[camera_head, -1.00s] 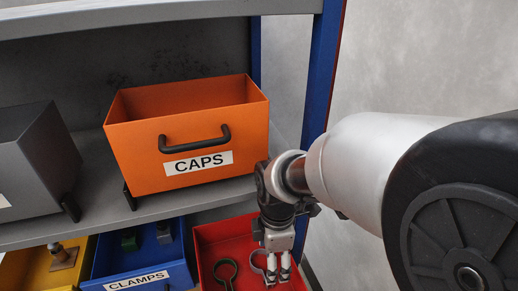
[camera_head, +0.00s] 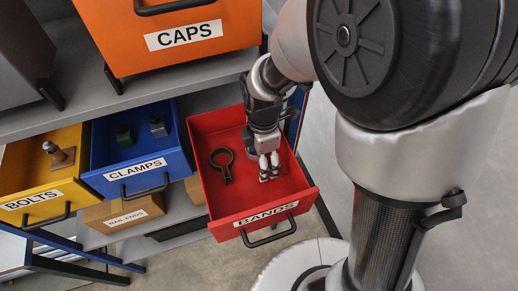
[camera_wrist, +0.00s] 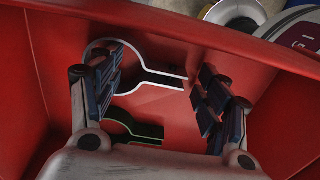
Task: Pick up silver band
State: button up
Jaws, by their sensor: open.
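The silver band (camera_wrist: 147,72) is a thin bright loop with two straight tabs, inside the red drawer (camera_head: 231,214) labelled BANDS. In the wrist view its tabs reach between my fingers, and the left finger covers part of its loop. In the head view my gripper hides most or all of it. My gripper (camera_head: 269,166) points down into the drawer, open, with nothing held; its fingers also show in the wrist view (camera_wrist: 160,90). I cannot tell whether they touch the band.
A dark band (camera_head: 221,164) lies left of my gripper in the same drawer. A blue CLAMPS drawer (camera_head: 104,183) and a yellow BOLTS drawer (camera_head: 14,188) stand to the left. An orange CAPS bin (camera_head: 239,29) is above.

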jog(key=shift+c, duration=0.4)
jog(key=c, duration=1.1)
jog(key=shift+r, duration=0.1)
